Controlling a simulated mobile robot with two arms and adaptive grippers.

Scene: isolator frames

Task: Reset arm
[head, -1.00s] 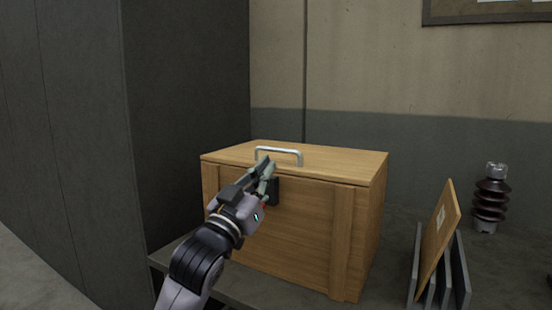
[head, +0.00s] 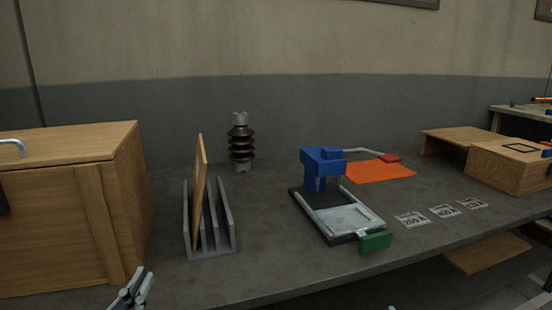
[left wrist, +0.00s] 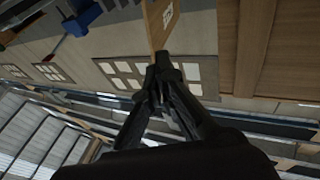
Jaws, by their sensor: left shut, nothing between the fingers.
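My right gripper is not in view.
A grey rack (head: 228,246) holds an upright wooden board (head: 199,190). Behind it stands a brown insulator (head: 241,142). A blue device (head: 322,165), an orange mat (head: 378,171), several labels and a wooden case (head: 508,168) lie further right. Bare tabletop separates the rack and the device.

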